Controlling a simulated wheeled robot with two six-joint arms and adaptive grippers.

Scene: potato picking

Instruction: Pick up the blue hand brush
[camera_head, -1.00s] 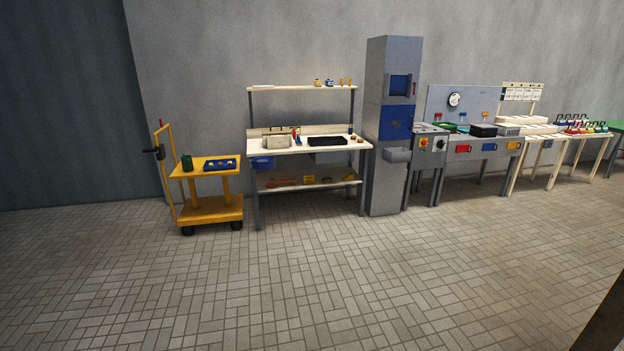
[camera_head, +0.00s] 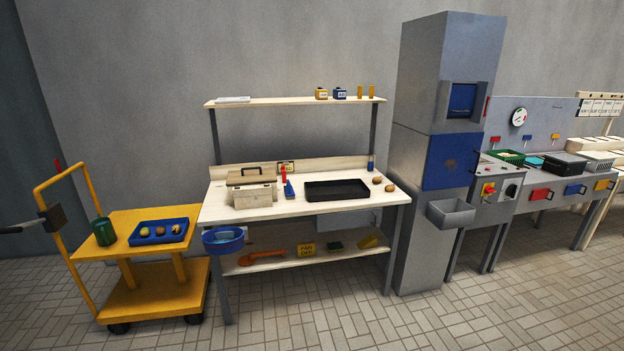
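A small blue item (camera_head: 289,190), which looks like the blue hand brush, stands on the white workbench top (camera_head: 330,206). It is between a beige box and a black tray. A red piece (camera_head: 284,174) shows right at its upper end; I cannot tell whether the two are one object. Nothing covers the blue item from the front. Neither of my grippers is in view.
A beige box (camera_head: 252,195) and a black tray (camera_head: 337,190) flank it. A blue basin (camera_head: 223,240) hangs at the bench's front left. A yellow cart (camera_head: 150,292) stands left and a grey cabinet (camera_head: 420,225) right. The foreground floor is clear.

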